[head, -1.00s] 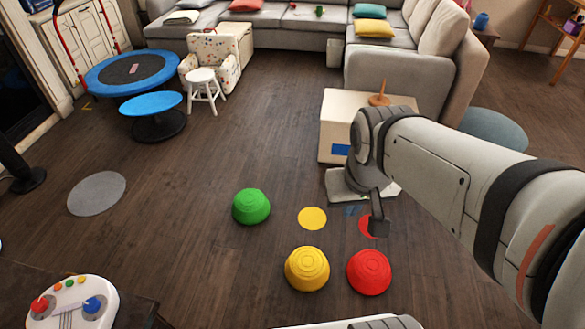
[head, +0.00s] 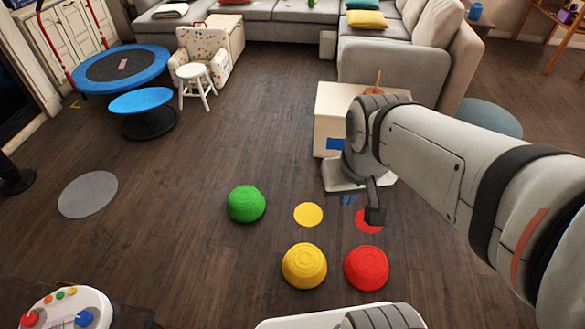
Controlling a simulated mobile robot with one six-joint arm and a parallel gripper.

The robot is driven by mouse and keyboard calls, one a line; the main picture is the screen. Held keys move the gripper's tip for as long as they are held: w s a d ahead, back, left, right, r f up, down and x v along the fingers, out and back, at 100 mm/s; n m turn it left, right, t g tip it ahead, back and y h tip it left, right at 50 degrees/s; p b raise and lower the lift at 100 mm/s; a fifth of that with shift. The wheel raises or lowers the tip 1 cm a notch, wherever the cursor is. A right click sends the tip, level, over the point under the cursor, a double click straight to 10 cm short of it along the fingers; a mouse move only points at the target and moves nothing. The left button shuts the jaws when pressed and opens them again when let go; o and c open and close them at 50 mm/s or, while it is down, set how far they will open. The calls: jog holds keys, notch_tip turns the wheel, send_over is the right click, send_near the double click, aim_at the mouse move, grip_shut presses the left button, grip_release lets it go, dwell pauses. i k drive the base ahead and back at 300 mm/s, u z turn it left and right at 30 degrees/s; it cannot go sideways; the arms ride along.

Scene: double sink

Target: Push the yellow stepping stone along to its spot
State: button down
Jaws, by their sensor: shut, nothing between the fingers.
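The yellow stepping stone (head: 304,266) sits on the wooden floor in the lower middle of the head view. A flat yellow disc (head: 308,214) lies on the floor just beyond it, with a strip of bare floor between them. My gripper (head: 375,214) hangs to the right of the yellow disc, in front of a flat red disc (head: 368,226) that it partly covers. It is shut and empty. It is apart from the yellow stone, which stands nearer the camera and to the left.
A red stepping stone (head: 366,268) stands close to the right of the yellow one. A green stepping stone (head: 246,204) stands left of the yellow disc. A white box (head: 331,104) is behind my arm. A grey disc (head: 88,194) lies on open floor at left.

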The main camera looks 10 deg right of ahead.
aim_at(305, 266)
jog(key=u, duration=2.1)
jog(key=k, duration=1.75)
jog(key=z, duration=1.25)
jog(key=i, duration=1)
jog(key=z, duration=0.1)
